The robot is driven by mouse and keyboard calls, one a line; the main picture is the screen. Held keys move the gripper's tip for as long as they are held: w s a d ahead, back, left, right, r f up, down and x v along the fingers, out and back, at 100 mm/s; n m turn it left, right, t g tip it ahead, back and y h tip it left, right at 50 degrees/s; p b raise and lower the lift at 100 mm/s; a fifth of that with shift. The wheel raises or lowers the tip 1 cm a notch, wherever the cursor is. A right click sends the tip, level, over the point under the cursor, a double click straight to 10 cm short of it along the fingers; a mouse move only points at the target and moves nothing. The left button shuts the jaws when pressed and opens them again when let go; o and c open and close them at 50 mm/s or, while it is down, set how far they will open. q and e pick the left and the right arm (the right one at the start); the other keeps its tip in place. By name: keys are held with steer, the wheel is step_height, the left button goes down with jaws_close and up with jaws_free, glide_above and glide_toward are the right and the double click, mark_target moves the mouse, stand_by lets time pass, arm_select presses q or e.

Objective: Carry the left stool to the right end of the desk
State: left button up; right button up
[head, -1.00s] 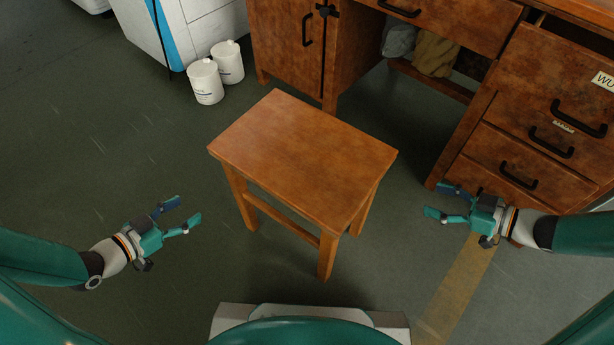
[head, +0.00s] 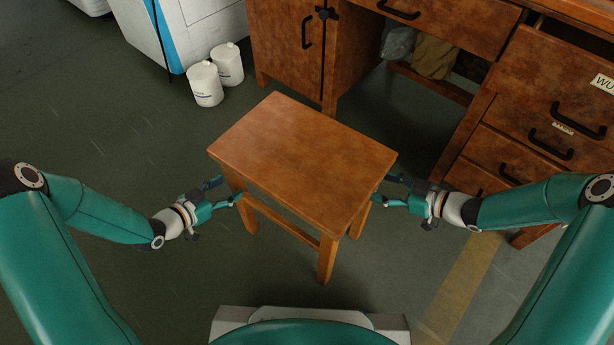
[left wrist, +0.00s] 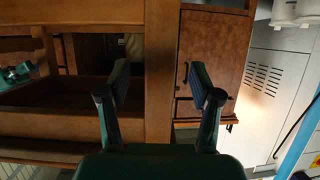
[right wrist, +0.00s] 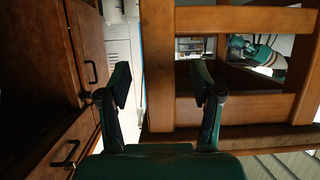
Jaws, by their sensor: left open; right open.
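The wooden stool (head: 300,160) stands upright on the floor in the middle of the head view, in front of the brown desk (head: 357,55). My left gripper (head: 229,190) is open at the stool's left side. In the left wrist view a stool leg (left wrist: 160,75) shows between its spread fingers. My right gripper (head: 382,190) is open at the stool's right side, its tips close to or under the seat edge. In the right wrist view another leg (right wrist: 157,65) shows between its fingers. I cannot tell whether any finger touches the wood.
Two white canisters (head: 206,84) stand on the floor behind the stool to the left, near a white and blue cabinet (head: 185,30). The desk's right drawer unit (head: 535,125) is close behind my right arm. A yellow floor stripe (head: 458,285) runs at front right. The left floor is clear.

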arm_select(q)
steer(key=x, duration=0.3)
steer(key=shift+w, duration=0.1)
arm_select(e)
steer(key=x, duration=0.3)
steer(key=shift+a, duration=0.1)
arm_select(q)
jaws_close()
arm_select(e)
jaws_close()
arm_select(q)
steer(key=shift+d, duration=0.1)
steer(key=shift+w+r, duration=0.1)
steer(key=shift+r, duration=0.1)
arm_select(e)
steer(key=shift+w+r, duration=0.1)
steer(key=shift+r, duration=0.15)
